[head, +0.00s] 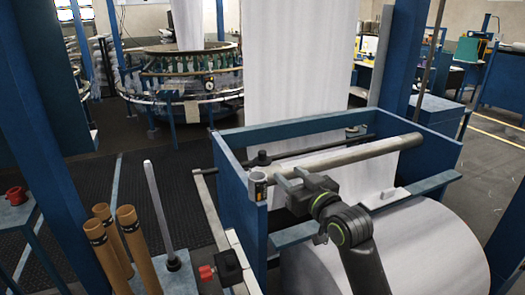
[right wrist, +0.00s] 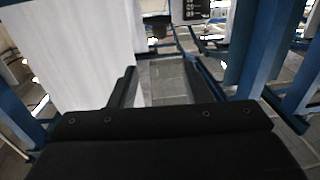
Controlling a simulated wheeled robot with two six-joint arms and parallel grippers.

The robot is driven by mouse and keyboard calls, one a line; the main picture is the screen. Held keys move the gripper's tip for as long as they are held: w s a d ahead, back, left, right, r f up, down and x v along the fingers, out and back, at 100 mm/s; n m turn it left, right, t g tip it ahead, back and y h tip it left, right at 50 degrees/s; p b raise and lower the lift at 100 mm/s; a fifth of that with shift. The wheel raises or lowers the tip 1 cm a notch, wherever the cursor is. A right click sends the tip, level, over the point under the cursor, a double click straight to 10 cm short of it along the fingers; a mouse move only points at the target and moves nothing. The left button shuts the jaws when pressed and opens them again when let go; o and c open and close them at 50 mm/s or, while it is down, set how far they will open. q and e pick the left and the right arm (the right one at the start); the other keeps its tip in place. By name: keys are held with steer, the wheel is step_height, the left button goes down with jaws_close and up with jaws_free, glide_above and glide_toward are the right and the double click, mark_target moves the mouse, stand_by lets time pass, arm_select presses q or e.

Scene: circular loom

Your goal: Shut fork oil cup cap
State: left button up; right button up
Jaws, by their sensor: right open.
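A small grey cup-like fitting (head: 258,186) with a dark top sits at the left front corner of the blue frame in the head view. It looks like the oil cup, but it is too small to tell how its cap stands. My right gripper (head: 291,179) is just to the right of this fitting, near the front roller, and appears apart from it. In the right wrist view my right gripper (right wrist: 158,80) is open, with nothing between its fingers. The cup cannot be made out in that view. My left gripper is not in view.
The blue frame (head: 232,165) carries a metal roller (head: 345,158) behind my right gripper. A large white fabric roll (head: 440,245) lies below my arm. Brown cones (head: 103,238) and a grey upright rod (head: 158,210) stand at left. The circular loom (head: 185,80) is farther back.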

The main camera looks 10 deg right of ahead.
mark_target(264, 154)
steer(key=p+x, duration=0.3)
steer(key=x, duration=1.2)
steer(key=shift+f, duration=0.1)
jaws_close()
